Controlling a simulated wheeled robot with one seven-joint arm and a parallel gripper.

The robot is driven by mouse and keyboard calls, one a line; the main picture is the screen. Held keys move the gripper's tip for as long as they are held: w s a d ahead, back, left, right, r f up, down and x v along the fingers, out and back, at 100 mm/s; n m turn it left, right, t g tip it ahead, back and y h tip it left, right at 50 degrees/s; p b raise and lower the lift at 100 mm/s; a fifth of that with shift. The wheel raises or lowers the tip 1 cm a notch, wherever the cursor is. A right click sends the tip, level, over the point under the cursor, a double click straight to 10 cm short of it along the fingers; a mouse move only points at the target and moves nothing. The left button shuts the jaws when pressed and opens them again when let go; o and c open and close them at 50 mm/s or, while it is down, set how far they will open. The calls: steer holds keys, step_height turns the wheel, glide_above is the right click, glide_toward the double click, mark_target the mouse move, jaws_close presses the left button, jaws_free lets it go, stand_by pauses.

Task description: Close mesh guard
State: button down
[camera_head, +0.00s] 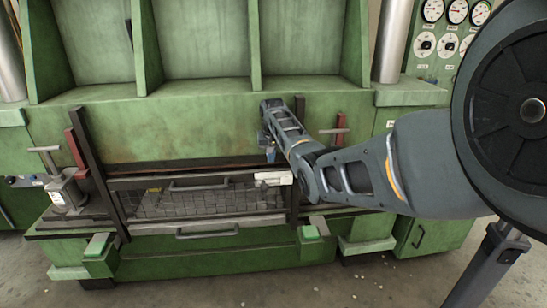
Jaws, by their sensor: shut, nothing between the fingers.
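The mesh guard (210,201) is a dark-framed panel of grey wire mesh low on the front of a green machine. It spans between a left dark post (98,170) and a right dark post (294,205). A bar handle (200,187) runs along its upper part, and a pale latch-like block (272,179) sits at its upper right corner. My gripper (269,153) is shut and empty, pointing down just above the guard's right end, near the right post. It is small and partly hidden by my wrist; I cannot tell whether it touches the guard.
The green machine (150,130) has tall open bays above. A clamp with a T-handle (62,185) stands at left, and a red lever (338,135) at right. A drawer handle (207,231) lies below the guard. Gauges (457,12) are at upper right. The floor in front is clear.

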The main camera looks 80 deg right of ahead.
steer(key=w+v, duration=0.1)
steer(key=v, duration=1)
steer(key=shift+s+d+b, duration=0.25)
steer(key=shift+s+b, duration=0.05)
steer(key=shift+s, duration=0.1)
